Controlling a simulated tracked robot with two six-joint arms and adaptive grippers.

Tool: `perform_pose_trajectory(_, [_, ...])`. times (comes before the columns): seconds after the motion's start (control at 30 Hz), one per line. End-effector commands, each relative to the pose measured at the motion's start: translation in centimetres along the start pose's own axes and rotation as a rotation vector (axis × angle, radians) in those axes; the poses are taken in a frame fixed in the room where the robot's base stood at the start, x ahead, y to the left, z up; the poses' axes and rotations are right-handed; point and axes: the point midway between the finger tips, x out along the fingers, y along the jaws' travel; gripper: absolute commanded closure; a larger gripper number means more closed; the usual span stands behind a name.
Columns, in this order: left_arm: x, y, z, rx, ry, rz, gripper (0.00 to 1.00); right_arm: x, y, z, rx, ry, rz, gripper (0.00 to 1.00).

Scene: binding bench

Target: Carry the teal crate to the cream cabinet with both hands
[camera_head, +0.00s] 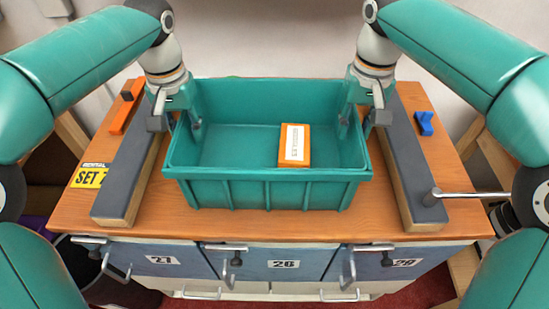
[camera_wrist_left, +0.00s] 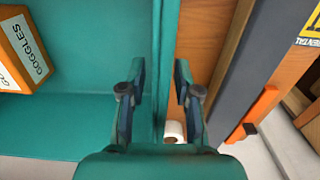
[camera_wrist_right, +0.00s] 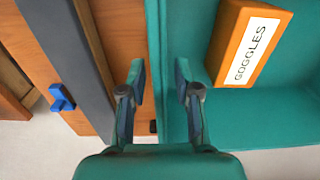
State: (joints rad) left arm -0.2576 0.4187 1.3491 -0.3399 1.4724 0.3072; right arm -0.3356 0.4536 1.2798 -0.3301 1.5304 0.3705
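The teal crate (camera_head: 265,190) stands upright on the wooden bench top, between two grey-topped rails. An orange box labelled GOGGLES (camera_head: 295,145) lies inside it, towards the front right. My left gripper (camera_head: 176,118) is at the crate's left side wall; in the left wrist view its open fingers (camera_wrist_left: 158,95) straddle that wall with gaps on both sides. My right gripper (camera_head: 363,115) is at the right side wall; in the right wrist view its open fingers (camera_wrist_right: 160,90) straddle that wall the same way. I cannot make out a separate cream cabinet in these views.
The left rail (camera_head: 125,172) and right rail (camera_head: 408,160) flank the crate closely. An orange tool (camera_head: 125,107) and a blue piece (camera_head: 424,123) lie outside them. A metal bar (camera_head: 465,194) reaches over the right rail's front end. Numbered blue-grey drawers (camera_head: 265,262) with handles are below.

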Motion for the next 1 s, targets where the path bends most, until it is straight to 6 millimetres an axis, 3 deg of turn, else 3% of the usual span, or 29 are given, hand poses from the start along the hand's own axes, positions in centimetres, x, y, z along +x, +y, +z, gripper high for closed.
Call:
perform_pose_trajectory(0.3, [-0.1, 0.0, 0.0, 0.0, 0.0, 0.0, 0.63, 0.0, 0.0, 0.0, 0.0, 0.0, 0.0, 0.63])
perform_pose_trajectory(0.47, [-1.1, 0.1, -0.1, 0.0, 0.003, 0.001, 0.63, 0.0, 0.0, 0.0, 0.0, 0.0, 0.0, 0.63])
perform_pose_trajectory(1.0, [-9.8, 0.1, -0.2, 0.001, 0.002, 0.0, 0.63, 0.0, 0.0, 0.0, 0.0, 0.0, 0.0, 0.63])
